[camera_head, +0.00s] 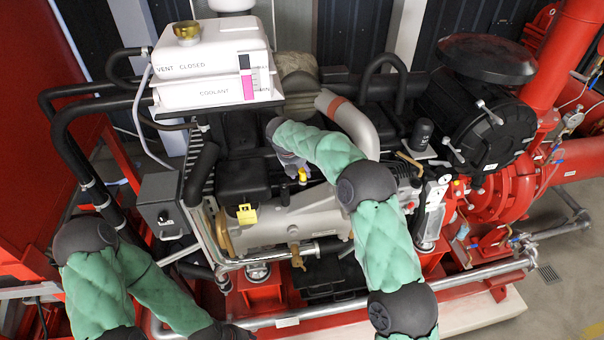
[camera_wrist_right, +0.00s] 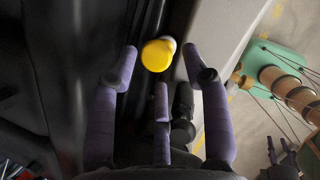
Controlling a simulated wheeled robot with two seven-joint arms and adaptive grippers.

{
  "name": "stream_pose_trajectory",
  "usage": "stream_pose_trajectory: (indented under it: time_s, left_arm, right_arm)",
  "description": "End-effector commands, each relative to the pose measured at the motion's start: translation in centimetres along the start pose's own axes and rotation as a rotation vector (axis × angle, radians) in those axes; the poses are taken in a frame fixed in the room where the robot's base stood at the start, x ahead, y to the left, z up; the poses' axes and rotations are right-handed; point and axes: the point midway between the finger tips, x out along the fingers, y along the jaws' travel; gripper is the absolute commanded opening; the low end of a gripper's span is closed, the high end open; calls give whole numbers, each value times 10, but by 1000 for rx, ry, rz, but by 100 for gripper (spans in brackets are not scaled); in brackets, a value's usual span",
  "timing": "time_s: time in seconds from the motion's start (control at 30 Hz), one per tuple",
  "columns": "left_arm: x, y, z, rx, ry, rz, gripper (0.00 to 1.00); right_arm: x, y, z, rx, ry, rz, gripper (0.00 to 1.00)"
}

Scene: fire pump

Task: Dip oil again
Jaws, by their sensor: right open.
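A yellow dipstick knob (camera_head: 302,175) stands up from the engine (camera_head: 300,215) near its middle in the head view. In the right wrist view the round yellow knob (camera_wrist_right: 157,55) sits between the spread fingertips, with a gap on both sides. My right gripper (camera_head: 292,165) reaches over the engine beside the knob and is open and empty. Its purple-grey fingers (camera_wrist_right: 160,62) show clearly in the wrist view. My left arm comes in at the lower left, and its gripper is out of sight past the bottom edge. The stick below the knob is hidden.
A white coolant tank (camera_head: 215,60) with a brass cap stands at the upper left. A yellow tag (camera_head: 247,214) hangs on the engine front. Black hoses, a grey elbow pipe (camera_head: 350,125) and a black air filter (camera_head: 485,120) surround the engine. A red pump (camera_head: 500,195) is at right.

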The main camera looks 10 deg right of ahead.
Motion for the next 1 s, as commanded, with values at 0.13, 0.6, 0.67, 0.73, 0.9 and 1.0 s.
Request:
stream_pose_trajectory:
  time_s: [0.13,0.6,0.67,0.73,0.9,1.0]
  left_arm:
    - [-2,1,0,0,1,0,40]
    - [-2,1,0,0,1,0,40]
    - [-2,1,0,0,1,0,40]
    - [-2,1,0,0,1,0,40]
    - [-2,1,0,0,1,0,40]
    - [-2,1,0,0,1,0,40]
  right_arm:
    - [21,0,0,0,1,-1,48]
    - [37,0,0,1,0,1,48]
    - [36,0,0,1,0,1,42]
    - [36,0,0,1,0,1,22]
    - [37,0,-1,0,2,-2,0]
    - [37,-1,-2,-1,3,-3,0]
